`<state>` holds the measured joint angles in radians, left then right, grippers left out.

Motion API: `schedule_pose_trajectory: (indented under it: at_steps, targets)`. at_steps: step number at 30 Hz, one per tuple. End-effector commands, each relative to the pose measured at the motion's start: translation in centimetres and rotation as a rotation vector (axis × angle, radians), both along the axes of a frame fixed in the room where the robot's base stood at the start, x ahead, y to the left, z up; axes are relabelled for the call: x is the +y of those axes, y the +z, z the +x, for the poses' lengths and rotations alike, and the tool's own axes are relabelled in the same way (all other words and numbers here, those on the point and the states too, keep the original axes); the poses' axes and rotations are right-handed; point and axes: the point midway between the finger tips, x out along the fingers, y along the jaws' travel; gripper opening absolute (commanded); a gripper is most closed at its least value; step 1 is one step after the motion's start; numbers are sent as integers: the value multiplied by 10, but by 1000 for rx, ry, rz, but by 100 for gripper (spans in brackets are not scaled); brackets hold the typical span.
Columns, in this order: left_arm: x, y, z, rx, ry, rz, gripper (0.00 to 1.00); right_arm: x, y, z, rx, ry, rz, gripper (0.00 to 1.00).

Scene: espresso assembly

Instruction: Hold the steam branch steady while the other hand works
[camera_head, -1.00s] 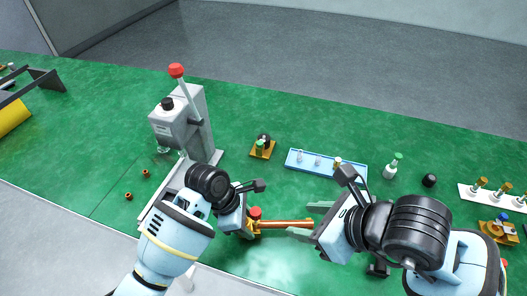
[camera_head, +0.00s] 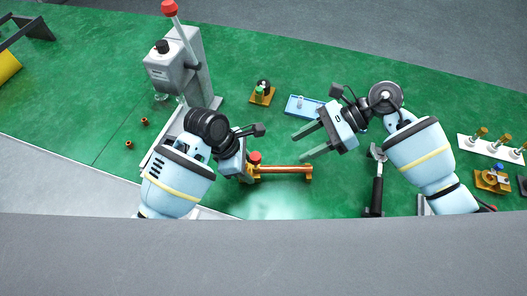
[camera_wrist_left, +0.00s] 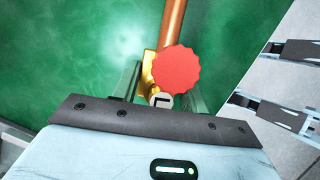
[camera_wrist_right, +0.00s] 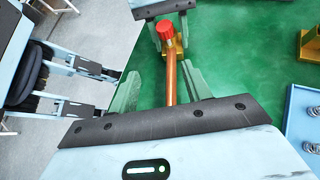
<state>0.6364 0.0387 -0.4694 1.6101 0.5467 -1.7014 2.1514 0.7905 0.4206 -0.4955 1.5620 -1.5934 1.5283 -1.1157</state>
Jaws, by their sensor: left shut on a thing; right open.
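The steam branch is a copper tube (camera_head: 285,169) with a brass valve body and a red knob (camera_head: 254,157). My left gripper (camera_head: 246,170) is shut on the brass body at the knob end. The knob shows large in the left wrist view (camera_wrist_left: 177,72), with the copper tube running up and away behind it. My right gripper (camera_head: 306,144) is open and empty, above and to the right of the tube. In the right wrist view its spread fingers (camera_wrist_right: 160,95) appear either side of the copper tube (camera_wrist_right: 171,80), but contact cannot be told.
A grey lever machine (camera_head: 178,65) stands at back left. A brass block with a green part (camera_head: 261,94) and a blue tray (camera_head: 302,105) lie behind the grippers. A black-handled tool (camera_head: 376,185) lies beside my right arm. Two small copper rings (camera_head: 136,132) lie at left.

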Motion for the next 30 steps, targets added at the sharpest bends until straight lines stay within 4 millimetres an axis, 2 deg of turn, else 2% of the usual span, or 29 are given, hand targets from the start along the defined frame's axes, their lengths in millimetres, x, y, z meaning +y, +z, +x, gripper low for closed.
schedule_pose_trajectory:
  at_steps: [6,17,23,30]
  targets:
    - [0,0,0,-1,1,1,0,-7,6,18,-38,53,163,49]
    - [0,0,0,-1,1,0,0,-7,8,22,-59,68,215,49]
    - [0,0,0,-1,1,0,0,11,0,17,-56,69,214,49]
    - [0,0,0,-1,1,0,0,51,-16,7,-56,69,214,49]
